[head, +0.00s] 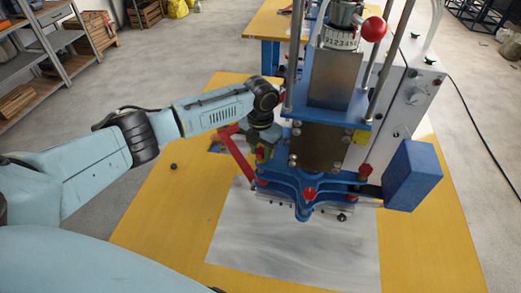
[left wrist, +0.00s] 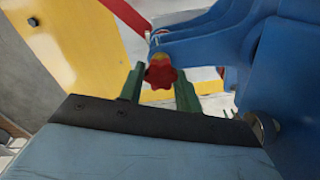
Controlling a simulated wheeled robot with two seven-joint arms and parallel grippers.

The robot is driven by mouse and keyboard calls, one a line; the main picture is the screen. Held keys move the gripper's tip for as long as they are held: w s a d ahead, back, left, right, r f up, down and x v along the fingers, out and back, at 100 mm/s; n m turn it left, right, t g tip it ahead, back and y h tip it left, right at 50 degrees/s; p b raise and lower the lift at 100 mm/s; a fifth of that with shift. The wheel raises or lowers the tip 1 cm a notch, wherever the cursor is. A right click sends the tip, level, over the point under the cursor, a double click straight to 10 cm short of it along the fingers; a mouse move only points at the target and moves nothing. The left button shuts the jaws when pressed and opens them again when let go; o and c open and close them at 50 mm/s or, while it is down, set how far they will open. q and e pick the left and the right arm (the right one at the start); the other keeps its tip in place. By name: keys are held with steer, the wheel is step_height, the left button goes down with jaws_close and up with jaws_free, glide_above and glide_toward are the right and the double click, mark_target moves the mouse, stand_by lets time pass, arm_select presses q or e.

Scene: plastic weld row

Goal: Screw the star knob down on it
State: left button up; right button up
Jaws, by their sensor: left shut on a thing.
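The red star knob (left wrist: 160,73) is between the two green fingertips of my left gripper (left wrist: 160,90) in the left wrist view. The gripper is shut on it. The end of a blue arm of the machine (left wrist: 205,45) lies right by the knob, with a shiny metal part beside it. I cannot tell whether the knob is seated on a thread. In the head view my left gripper (head: 262,152) points down at the left side of the blue press (head: 340,95), and the held knob is mostly hidden there. My right gripper is out of view.
Other red knobs (head: 310,193) sit on the press's blue base. A blue box (head: 412,175) projects at its right. A steel sheet (head: 290,245) covers the front of the yellow table (head: 150,225).

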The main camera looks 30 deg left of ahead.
arm_select(q)
steer(key=o, duration=0.9)
steer(key=shift+o, duration=0.2)
steer(key=shift+r+n+p, duration=0.15)
steer(key=shift+n+p, duration=0.7)
steer(key=shift+n, duration=0.95)
steer(key=shift+f+n, duration=0.2)
steer(key=shift+n, duration=0.4)
steer(key=n, duration=0.4)
steer(key=shift+d, duration=0.1)
steer(key=n, duration=0.5)
